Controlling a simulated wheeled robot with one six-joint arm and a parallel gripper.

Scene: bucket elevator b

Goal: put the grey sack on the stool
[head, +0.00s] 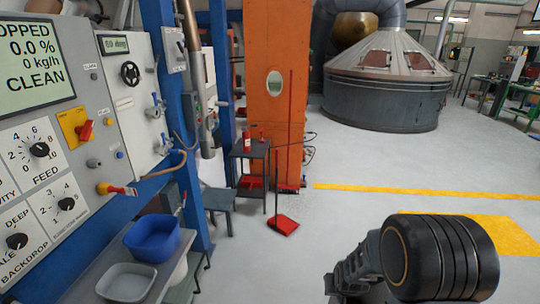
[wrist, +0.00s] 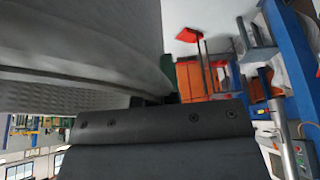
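A low grey-blue stool (head: 218,199) stands on the floor beside the blue column, left of the small dark table. What looks like the same stool shows turned on its side at the upper right of the wrist view (wrist: 261,52). My folded arm fills the lower right of the head view, and no fingertips show there. In the wrist view a dark bolted block, seemingly part of my gripper (wrist: 160,126), spans the lower middle.
A control panel (head: 40,150) lines the left. A blue tub (head: 152,238) and a grey tray (head: 126,283) sit on a ledge below it. A red dustpan (head: 285,224) lies before the orange column (head: 277,90).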

